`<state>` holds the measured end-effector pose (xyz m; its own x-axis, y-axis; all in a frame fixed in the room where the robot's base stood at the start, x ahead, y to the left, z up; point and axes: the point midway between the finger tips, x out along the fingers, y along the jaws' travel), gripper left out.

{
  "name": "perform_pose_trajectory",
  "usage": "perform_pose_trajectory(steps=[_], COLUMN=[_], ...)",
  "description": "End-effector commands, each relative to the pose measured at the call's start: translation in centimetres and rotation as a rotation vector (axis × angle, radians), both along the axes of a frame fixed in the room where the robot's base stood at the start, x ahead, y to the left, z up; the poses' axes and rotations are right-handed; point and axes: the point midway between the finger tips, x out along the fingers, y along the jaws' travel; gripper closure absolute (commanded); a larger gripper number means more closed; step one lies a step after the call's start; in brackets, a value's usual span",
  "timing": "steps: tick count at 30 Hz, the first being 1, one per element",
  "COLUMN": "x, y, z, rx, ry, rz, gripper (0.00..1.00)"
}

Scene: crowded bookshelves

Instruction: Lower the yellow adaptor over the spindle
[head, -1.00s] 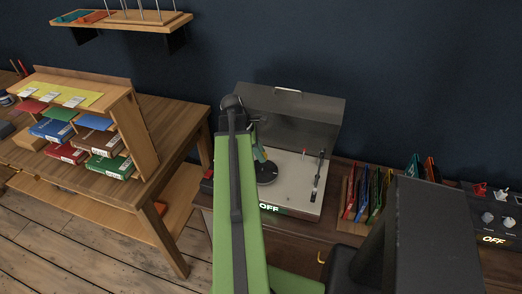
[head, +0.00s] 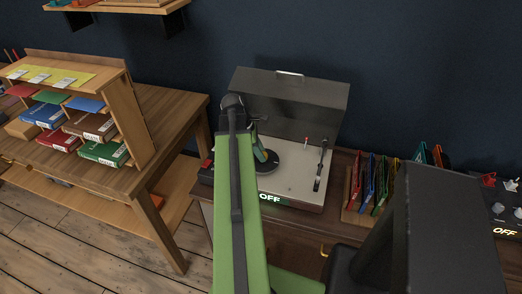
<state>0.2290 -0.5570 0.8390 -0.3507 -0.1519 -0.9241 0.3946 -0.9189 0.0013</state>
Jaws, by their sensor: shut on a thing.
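The turntable (head: 300,185) stands on a dark wooden cabinet with its smoky lid raised. Its dark round platter (head: 290,166) shows in part behind my arm. My green arm reaches up the middle of the head view and bends down over the platter. My gripper (head: 266,160) hangs low over the platter's left part, partly behind the arm. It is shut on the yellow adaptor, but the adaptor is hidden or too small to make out. The spindle is not visible either. I cannot tell whether the adaptor touches the spindle.
The raised lid (head: 290,105) stands close behind the gripper. The tonearm (head: 321,165) lies at the platter's right. A rack of coloured records (head: 368,183) and a device with knobs stand farther right. A wooden table (head: 165,130) with a book rack stands at left.

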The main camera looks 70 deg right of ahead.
Motion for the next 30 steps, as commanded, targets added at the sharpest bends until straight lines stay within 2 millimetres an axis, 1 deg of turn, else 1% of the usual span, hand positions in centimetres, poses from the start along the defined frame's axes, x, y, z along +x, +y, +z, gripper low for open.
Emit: perform_pose_trajectory(steps=[7,8,13,14,23,26,29,30], x=[0.0,0.0,0.1,0.1,0.1,0.4,1.1,1.4], y=[0.0,0.0,0.0,0.0,0.1,0.2,0.5,0.6], z=[0.0,0.0,0.0,0.0,0.3,1.5,3.6,4.7], rx=[0.000,0.000,0.000,0.000,0.000,0.000,0.000,0.000], ry=[0.000,0.000,0.000,0.000,0.000,0.000,0.000,0.000], rz=[0.001,0.001,0.001,0.001,0.002,0.002,0.003,0.003], gripper=[1.00,0.66,0.43,0.42,0.42,0.42,0.42,0.42])
